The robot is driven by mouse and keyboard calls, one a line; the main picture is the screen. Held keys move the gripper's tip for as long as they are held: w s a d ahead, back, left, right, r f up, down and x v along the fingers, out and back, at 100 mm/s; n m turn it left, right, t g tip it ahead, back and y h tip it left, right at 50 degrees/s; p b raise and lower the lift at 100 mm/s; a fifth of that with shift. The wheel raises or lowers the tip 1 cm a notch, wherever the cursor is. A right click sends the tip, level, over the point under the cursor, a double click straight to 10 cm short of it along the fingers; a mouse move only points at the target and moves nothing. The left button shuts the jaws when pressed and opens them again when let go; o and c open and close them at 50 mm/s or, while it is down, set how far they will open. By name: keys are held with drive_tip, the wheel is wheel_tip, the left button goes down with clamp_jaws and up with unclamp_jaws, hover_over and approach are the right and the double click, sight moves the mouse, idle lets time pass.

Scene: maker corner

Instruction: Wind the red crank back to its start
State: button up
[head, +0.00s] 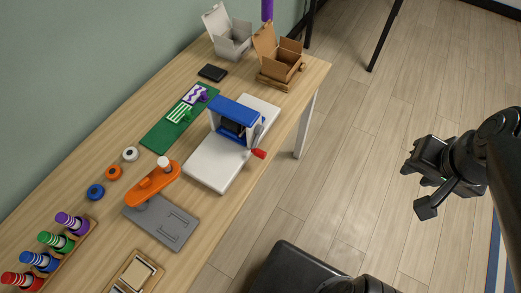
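The red crank (259,154) is a small red handle on the right side of a blue and white machine (234,113). The machine stands on a white base board (214,163) on the table. A grey disc or arm (257,134) shows just above the red handle. My gripper (415,190) hangs over the floor at the right, well apart from the crank and off the table. Its fingers stand apart with nothing between them.
The wooden table (115,190) runs along the green wall. An orange tool (153,184) on a grey plate (172,226), a green mat (165,134), an open cardboard box (279,68) and colored spools (50,243) stand on it.

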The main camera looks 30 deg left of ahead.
drive_tip(key=o, duration=0.3)
drive_tip(key=a+f+g+y, duration=0.1)
drive_tip(key=a+f, duration=0.1)
drive_tip(key=a+f+m+g+y, duration=0.1)
drive_tip(key=a+f+g, duration=0.1)
drive_tip(key=a+f, duration=0.1)
drive_tip(key=a+f+m+g+y, duration=0.1)
drive_tip(key=a+f+g, duration=0.1)
drive_tip(key=f, duration=0.1)
drive_tip(key=shift+w+a+f+y, duration=0.2)
drive_tip(key=shift+a+f+y, duration=0.1)
drive_tip(key=shift+y, duration=0.1)
drive_tip(key=m+t+y, duration=0.1)
drive_tip(key=m+y, duration=1.2)
drive_tip(key=m, duration=0.4)
approach(260, 154)
drive_tip(key=a, duration=0.7)
drive_tip(key=a+f, duration=0.1)
drive_tip(key=a, duration=0.2)
drive_tip(key=shift+w+a, duration=0.2)
drive_tip(key=shift+w, duration=0.05)
clamp_jaws()
